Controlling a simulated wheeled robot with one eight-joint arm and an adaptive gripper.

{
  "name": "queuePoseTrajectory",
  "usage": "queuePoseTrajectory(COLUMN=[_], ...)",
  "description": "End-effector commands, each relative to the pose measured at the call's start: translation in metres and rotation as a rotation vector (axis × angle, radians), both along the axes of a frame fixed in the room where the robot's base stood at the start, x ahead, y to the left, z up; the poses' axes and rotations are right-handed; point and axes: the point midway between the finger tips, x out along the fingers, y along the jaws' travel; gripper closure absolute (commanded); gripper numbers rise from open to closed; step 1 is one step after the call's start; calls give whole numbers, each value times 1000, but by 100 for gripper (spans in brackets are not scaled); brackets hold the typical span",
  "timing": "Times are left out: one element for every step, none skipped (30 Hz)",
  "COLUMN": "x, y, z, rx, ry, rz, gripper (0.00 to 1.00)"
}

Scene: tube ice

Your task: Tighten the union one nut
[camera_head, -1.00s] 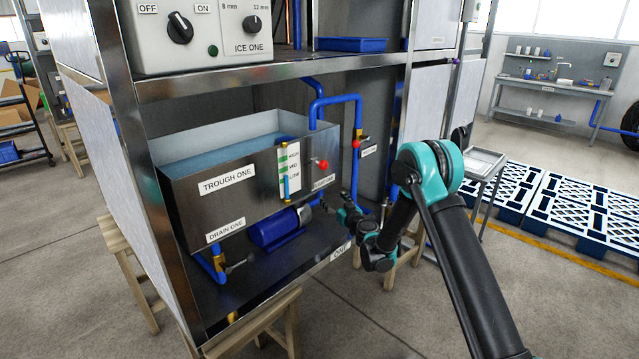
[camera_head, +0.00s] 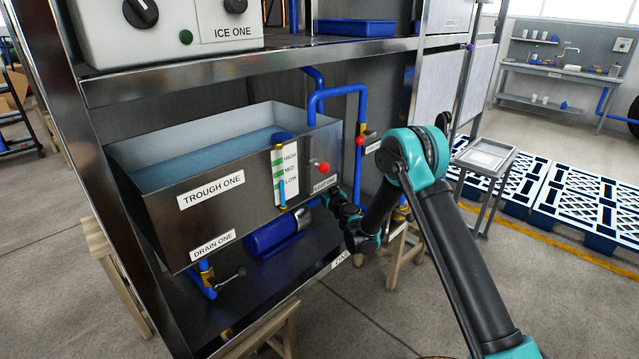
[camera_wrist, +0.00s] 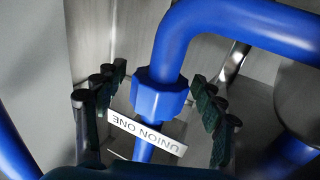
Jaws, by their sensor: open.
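The union one nut (camera_wrist: 160,96) is a blue hexagonal nut below the bend of a blue pipe in the wrist view. An upside-down label (camera_wrist: 146,134) reading UNION ONE is just below it. My gripper (camera_wrist: 159,74) is open, with one dark finger on each side of the nut. Gaps show between the fingers and the nut, and I see no contact. In the head view my gripper (camera_head: 334,197) reaches into the lower bay beside the trough's right end. There I cannot make out the nut.
The steel trough one (camera_head: 225,195) holds water and has a red-knobbed valve (camera_head: 322,168) at its right end. A blue pump (camera_head: 277,233) sits under it. A blue pipe (camera_head: 361,115) rises behind my arm. A blue curved pipe (camera_wrist: 245,25) crosses above the nut in the wrist view.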

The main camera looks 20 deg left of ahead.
Motion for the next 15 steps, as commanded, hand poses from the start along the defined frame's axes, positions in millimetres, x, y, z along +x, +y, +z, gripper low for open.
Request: queuePoseTrajectory(x=[0,0,0,0,0,0,0,0,0,0,0,0,0,0,0], y=[0,0,0,0,0,0,0,0,0,0,0,0,0,0,0], z=[0,0,0,0,0,0,0,0,0,0,0,0,0,0,0], rx=[0,0,0,0,0,0,0,0,0,0,0,0,0,0,0], ry=[0,0,0,0,0,0,0,0,0,0,0,0,0,0,0], rz=[0,0,0,0,0,0,0,0,0,0,0,0,0,0,-1], gripper=[30,33,38,42,45,50,54,58,63,66,70,75,79,81,81])
